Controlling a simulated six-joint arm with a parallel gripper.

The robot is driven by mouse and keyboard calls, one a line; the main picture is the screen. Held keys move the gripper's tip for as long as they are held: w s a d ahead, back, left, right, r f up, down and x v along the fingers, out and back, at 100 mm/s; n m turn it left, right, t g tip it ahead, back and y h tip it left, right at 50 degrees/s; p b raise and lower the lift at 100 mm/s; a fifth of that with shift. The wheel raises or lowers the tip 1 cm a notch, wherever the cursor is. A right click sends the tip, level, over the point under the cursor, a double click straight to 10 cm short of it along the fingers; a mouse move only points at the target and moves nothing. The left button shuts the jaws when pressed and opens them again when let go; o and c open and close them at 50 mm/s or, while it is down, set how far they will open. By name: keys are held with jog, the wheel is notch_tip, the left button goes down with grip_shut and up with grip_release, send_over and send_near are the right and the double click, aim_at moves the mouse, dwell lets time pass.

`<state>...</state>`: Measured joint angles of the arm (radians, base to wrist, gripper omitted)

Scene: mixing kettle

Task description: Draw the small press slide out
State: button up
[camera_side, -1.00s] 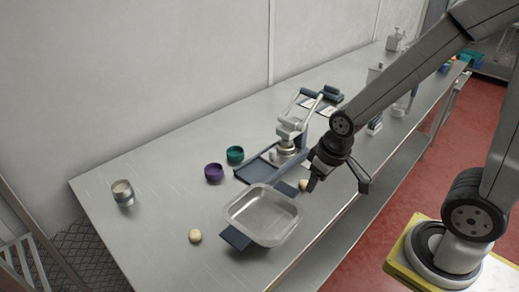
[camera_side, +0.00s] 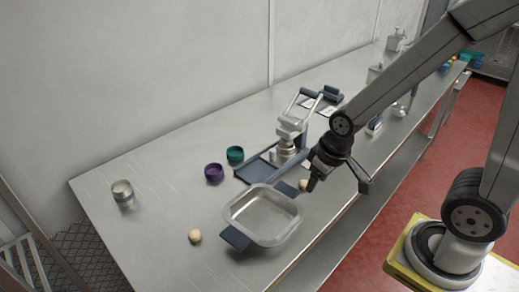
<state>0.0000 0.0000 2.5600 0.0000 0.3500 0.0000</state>
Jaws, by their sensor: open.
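The small press (camera_side: 291,138) stands near the middle of the steel bench, with a pale frame and a round metal part under it. Its dark flat slide or base (camera_side: 254,170) reaches out toward the lower left, behind the metal pan. I cannot tell how far the slide is drawn out. My gripper (camera_side: 339,188) is just right of the press, low over the bench's front side. Its jaws are open and hold nothing that I can see. The gripper and wrist hide part of the press's right side.
A square metal pan (camera_side: 263,215) with dark handles sits in front of the press. A pale ball (camera_side: 195,236) lies left of it, another (camera_side: 304,185) beside my gripper. Purple (camera_side: 214,173) and teal (camera_side: 235,155) cups and a metal tin (camera_side: 122,192) stand left. The bench's left part is mostly clear.

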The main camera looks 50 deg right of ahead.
jog(key=shift+o, duration=0.2)
jog(key=m+g, duration=0.2)
jog(key=m, duration=1.5)
send_over(273, 150)
jog(key=shift+s+a+f, duration=0.15)
jog(key=shift+f, duration=0.35)
jog(key=shift+s+a+f, duration=0.15)
jog(key=shift+f, duration=0.3)
jog(key=shift+w+d+f+m+g, duration=0.1)
jog(key=shift+w+d+m+g, duration=0.25)
jog(key=shift+m, duration=0.15)
jog(key=shift+f, duration=0.2)
jog(key=shift+a+f, duration=0.1)
jog(key=shift+f, duration=3.8)
jog(key=shift+f, duration=0.1)
